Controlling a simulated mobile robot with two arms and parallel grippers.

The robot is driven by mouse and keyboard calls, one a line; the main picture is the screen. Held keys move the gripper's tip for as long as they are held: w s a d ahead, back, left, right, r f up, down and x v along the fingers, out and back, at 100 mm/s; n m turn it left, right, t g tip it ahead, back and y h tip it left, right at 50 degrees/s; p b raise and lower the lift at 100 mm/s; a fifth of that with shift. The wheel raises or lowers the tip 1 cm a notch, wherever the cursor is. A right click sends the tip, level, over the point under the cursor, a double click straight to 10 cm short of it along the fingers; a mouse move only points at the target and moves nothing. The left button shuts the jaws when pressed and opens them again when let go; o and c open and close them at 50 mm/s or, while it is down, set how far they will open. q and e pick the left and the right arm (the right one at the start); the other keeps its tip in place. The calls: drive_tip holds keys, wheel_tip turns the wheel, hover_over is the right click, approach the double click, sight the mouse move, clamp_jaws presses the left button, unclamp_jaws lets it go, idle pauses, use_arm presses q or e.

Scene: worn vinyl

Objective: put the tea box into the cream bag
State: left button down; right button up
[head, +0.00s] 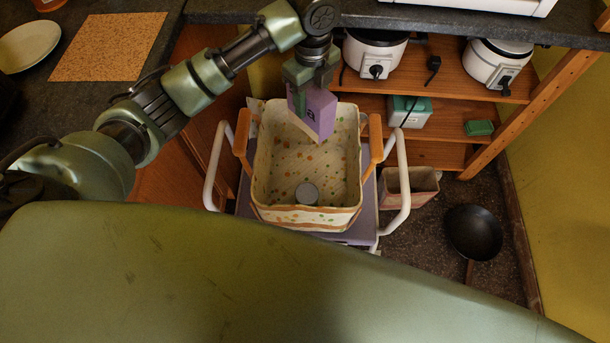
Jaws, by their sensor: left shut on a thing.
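The tea box (318,112) is purple with dark lettering on one side. My left gripper (300,88) is shut on it and holds it tilted over the far part of the cream bag's opening. The cream bag (304,214) has a pattern of small coloured spots and two orange-brown handles. It stands open on a small stand with white side rails. A grey round thing (307,193) lies in the bag near its front. Part of the tea box is hidden by the gripper. My right gripper does not show.
Wooden shelves (450,85) behind hold two white cookers (373,52) (497,62), a pale green box (409,111) and a small green box (479,127). A pinkish container (410,186) stands right of the bag. A black pan (473,232) is at the right.

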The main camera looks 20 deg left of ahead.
sight(310, 122)
use_arm(q)
wheel_tip(310, 122, down, 20)
drive_tip(key=shift+f+b, duration=0.1)
drive_tip(key=shift+b, duration=0.45)
drive_tip(key=shift+f, duration=0.1)
drive_tip(key=c, duration=0.7)
unclamp_jaws()
wheel_tip(310, 122, up, 12)
drive_tip(key=shift+r+p, duration=0.2)
drive_tip(key=shift+p, duration=0.3)
